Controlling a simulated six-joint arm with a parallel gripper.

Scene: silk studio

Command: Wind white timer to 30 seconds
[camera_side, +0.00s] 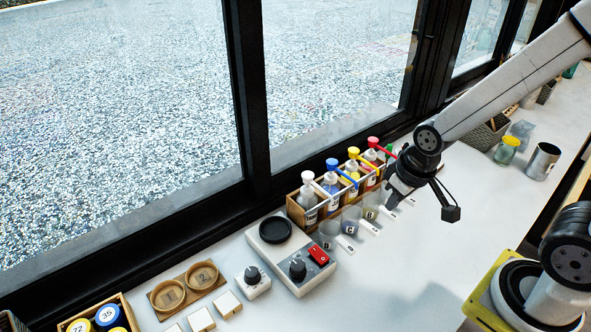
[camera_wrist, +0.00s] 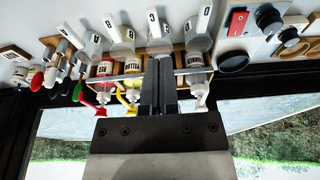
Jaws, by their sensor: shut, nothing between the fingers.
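The white timer (camera_side: 252,284) is a small white box with a black knob on top. It stands on the white bench in the side view, left of a larger white device. Its dial marks are too small to read. In the wrist view its black knob (camera_wrist: 289,36) seems to show near the right edge, beyond the device. My gripper (camera_side: 394,198) is well to the right of the timer, above the bench by the right end of the bottle rack. In the wrist view my gripper (camera_wrist: 157,62) has its fingers together and empty, in front of the bottles.
The white device (camera_side: 294,258) has a black plate, a knob and a red switch. A wooden rack (camera_side: 297,212) holds several pump bottles, with clear cups (camera_side: 330,233) before it. Two round dishes (camera_side: 186,287) lie left of the timer. The window frame (camera_side: 257,120) runs behind.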

